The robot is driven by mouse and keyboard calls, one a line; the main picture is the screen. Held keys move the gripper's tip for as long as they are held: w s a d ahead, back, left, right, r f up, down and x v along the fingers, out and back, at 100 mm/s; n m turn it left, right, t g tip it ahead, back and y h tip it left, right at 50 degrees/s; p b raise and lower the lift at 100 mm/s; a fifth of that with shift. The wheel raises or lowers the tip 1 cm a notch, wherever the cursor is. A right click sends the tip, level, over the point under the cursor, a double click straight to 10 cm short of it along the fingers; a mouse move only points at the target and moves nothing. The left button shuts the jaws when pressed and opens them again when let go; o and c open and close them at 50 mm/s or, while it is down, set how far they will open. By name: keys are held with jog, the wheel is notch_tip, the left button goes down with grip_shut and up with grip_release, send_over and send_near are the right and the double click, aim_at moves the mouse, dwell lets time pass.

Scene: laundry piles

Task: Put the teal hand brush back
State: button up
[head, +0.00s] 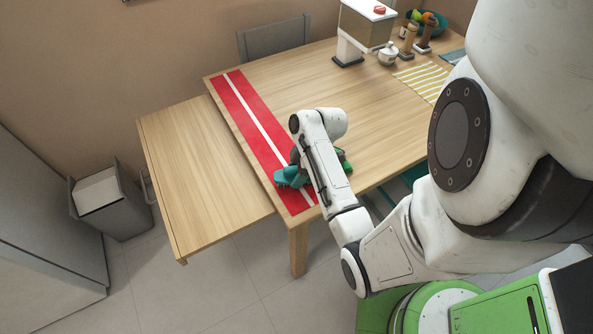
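The teal hand brush (290,178) is on or just above the near end of a red runner with a white stripe (246,119) on the wooden table. Only its left part shows; my forearm covers the rest. My gripper (297,158) is at the brush, mostly hidden behind my own arm links. Its fingers do not show clearly, so I cannot tell whether they hold the brush. A green piece (345,161) shows just right of my arm; I cannot tell what it belongs to.
A lower wooden surface (195,170) adjoins the table's left side. A grey bin (110,203) stands on the floor at left. A dispenser (362,25), white pot (388,54), bottles, striped cloth (424,80) and bowl (436,20) fill the far right. The table's middle is clear.

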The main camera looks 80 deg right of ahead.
jog(key=o, duration=0.3)
jog(key=shift+o, duration=0.2)
jog(key=p+v, duration=0.1)
jog(key=v, duration=1.1)
jog(key=shift+w+r, duration=0.1)
jog(key=shift+w, duration=0.05)
jog(key=w+a+f+m+g, duration=0.25)
jog(key=w+a, duration=0.35)
jog(key=a, duration=0.7)
jog(key=s+a+f+m+h, duration=0.1)
jog(key=s+a+m, duration=0.1)
jog(key=a, duration=1.1)
jog(key=shift+s+g+h, duration=0.3)
jog(key=shift+s+g, duration=0.15)
jog(key=shift+s, duration=0.1)
jog(key=shift+a, duration=0.1)
